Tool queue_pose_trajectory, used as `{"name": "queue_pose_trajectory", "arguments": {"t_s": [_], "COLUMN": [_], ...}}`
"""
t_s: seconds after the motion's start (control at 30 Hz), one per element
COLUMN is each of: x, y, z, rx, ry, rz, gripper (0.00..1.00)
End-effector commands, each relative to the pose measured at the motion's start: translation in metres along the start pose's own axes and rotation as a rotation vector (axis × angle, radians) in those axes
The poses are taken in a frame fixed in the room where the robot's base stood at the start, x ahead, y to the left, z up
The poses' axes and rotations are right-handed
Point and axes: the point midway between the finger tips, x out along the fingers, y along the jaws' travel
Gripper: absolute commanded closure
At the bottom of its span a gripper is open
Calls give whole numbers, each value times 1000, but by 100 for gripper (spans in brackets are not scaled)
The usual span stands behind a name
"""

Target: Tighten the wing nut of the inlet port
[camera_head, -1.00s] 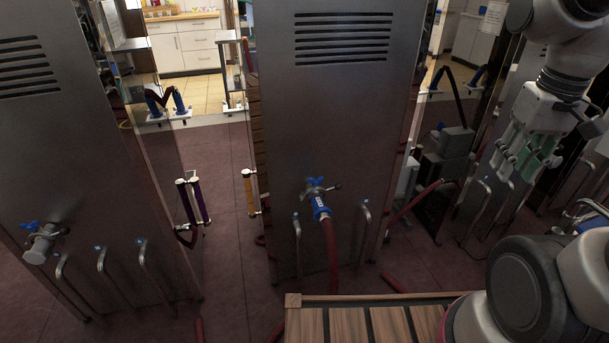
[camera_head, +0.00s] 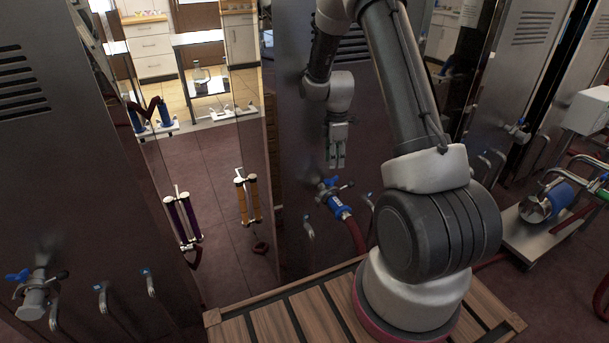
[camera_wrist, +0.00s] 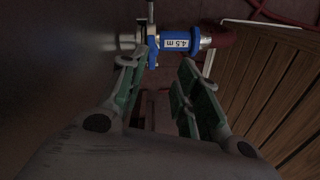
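The port on the middle cabinet has a blue wing nut (camera_head: 328,184) and a dark side handle. A blue coupling (camera_head: 340,208) is attached, with a dark red hose (camera_head: 356,236) hanging from it. In the wrist view the coupling (camera_wrist: 180,41) carries a "4,5 m" label, and a blue part, seemingly the wing nut (camera_wrist: 153,52), stands beside it. My gripper (camera_head: 337,165) points down just above the port, apart from it. In the wrist view its green-padded fingers (camera_wrist: 158,66) are apart with nothing between them. The port lies beyond the fingertips, partly beside the left finger.
A second port (camera_head: 35,290) with a blue wing nut and grey cap is on the left cabinet (camera_head: 60,180). My arm stands on a slatted wooden platform (camera_head: 270,322). A trolley with a blue pump (camera_head: 549,203) stands at the right.

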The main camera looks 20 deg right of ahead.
Motion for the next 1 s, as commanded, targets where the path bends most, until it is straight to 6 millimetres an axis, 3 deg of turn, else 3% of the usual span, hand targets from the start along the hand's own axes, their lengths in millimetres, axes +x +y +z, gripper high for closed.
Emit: {"name": "queue_pose_trajectory", "arguments": {"t_s": [0.1, 0.3, 0.7, 1.0], "x": [-1, 3, 64, 77], "y": [8, 10, 11, 12], "z": [0, -1, -1, -1], "rx": [-147, -274, -277, -276], "ry": [1, -1, -1, -1], "rz": [29, 39, 36, 39], "gripper": [68, 68, 68, 68]}}
